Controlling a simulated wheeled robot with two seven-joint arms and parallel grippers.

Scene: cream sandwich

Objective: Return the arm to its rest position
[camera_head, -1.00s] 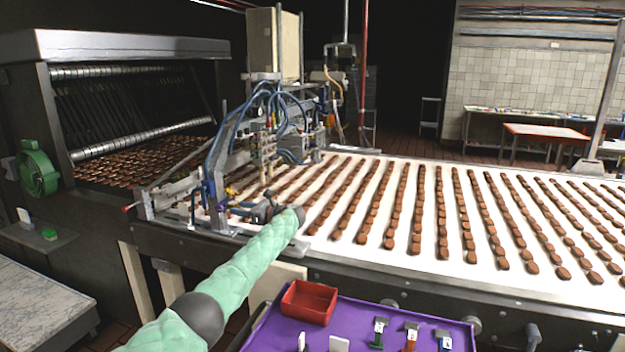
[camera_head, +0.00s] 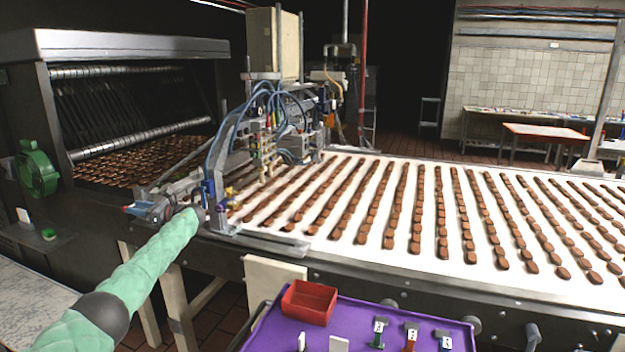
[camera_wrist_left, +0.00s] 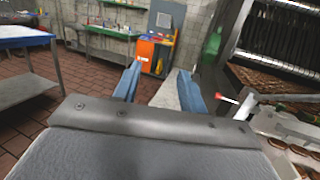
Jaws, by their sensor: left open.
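My left arm (camera_head: 150,262), in a mint-green sleeve, reaches in from the lower left of the head view. My left gripper (camera_head: 150,210) is at its far end, small and partly hidden, in front of the left end of the depositor machine. In the left wrist view its two blue fingers (camera_wrist_left: 160,88) stand apart with nothing between them. A red-tipped lever (camera_wrist_left: 225,98) of the machine shows just right of the right finger. My right gripper is not in view.
The conveyor (camera_head: 400,220) carries rows of brown biscuits. The depositor (camera_head: 270,135) with blue hoses stands over its left end. A purple tray (camera_head: 262,338) with a red bin (camera_head: 309,302) and several small tools is at the front. Floor shows between the arm and tray.

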